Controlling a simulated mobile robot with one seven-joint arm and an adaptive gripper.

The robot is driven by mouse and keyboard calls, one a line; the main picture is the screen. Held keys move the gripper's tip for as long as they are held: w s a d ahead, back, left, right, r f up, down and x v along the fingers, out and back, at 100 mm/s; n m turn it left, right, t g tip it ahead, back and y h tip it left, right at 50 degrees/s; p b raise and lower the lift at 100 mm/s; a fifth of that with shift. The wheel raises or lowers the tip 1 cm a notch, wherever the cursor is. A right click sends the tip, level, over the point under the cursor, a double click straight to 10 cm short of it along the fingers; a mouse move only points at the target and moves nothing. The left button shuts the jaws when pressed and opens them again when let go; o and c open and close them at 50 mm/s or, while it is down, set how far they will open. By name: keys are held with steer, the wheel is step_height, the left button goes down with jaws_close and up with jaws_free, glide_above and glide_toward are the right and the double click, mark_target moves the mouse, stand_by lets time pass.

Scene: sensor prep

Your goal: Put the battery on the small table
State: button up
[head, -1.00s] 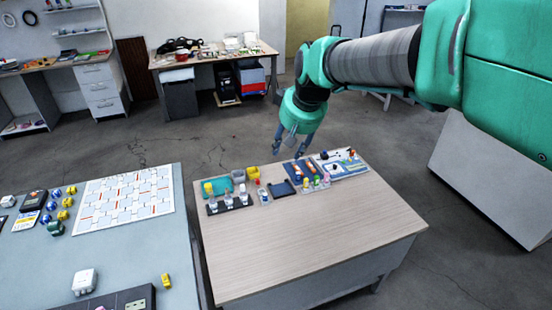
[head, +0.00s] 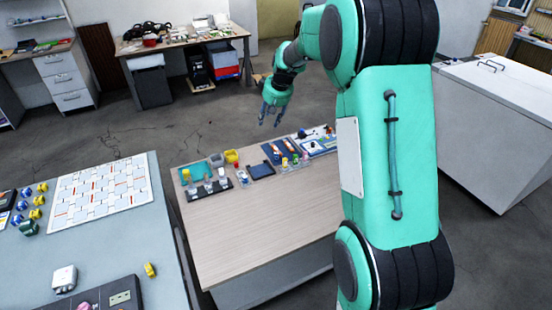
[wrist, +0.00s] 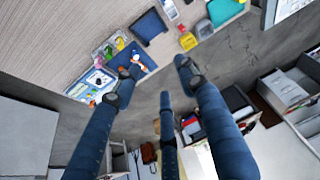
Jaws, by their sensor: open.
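No item can be named as the battery with certainty. Small orange-and-white pieces (head: 278,152) lie on a dark blue tray (head: 269,149) at the far edge of the wood-topped table (head: 245,225), perhaps batteries; one such piece shows in the wrist view (wrist: 137,59), partly behind a finger. My gripper (head: 269,117) is open and empty, raised near the table's far edge. In the wrist view its spread fingers (wrist: 160,68) reach toward that edge, with floor between them. The wood-topped table may be the small table; I cannot tell.
A grey-blue table (head: 105,240) on the left holds a white grid sheet (head: 100,196), a yellow block (head: 150,269) and a white box (head: 64,279). A teal tray (head: 195,172) and yellow bin (head: 231,156) line the wood-topped table's back. Its middle is clear.

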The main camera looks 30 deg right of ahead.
steer(key=w+d+f, duration=0.5)
steer(key=d+f, duration=0.1)
steer(key=f, duration=0.5)
steer(key=w+d+f, duration=0.6)
steer(key=f, duration=0.5)
steer(key=shift+b, duration=0.45)
steer(key=shift+w+d+f, duration=0.1)
steer(key=shift+f, duration=0.05)
steer(key=b, duration=0.2)
glide_above(277, 154)
steer(key=s, duration=0.2)
steer(key=shift+w+d+f, duration=0.1)
steer(key=shift+f, duration=1.85)
steer(key=shift+d+f, duration=0.1)
steer(key=shift+f, duration=1.85)
steer(key=shift+b+x, duration=0.6)
steer(key=shift+x, duration=2)
jaws_close()
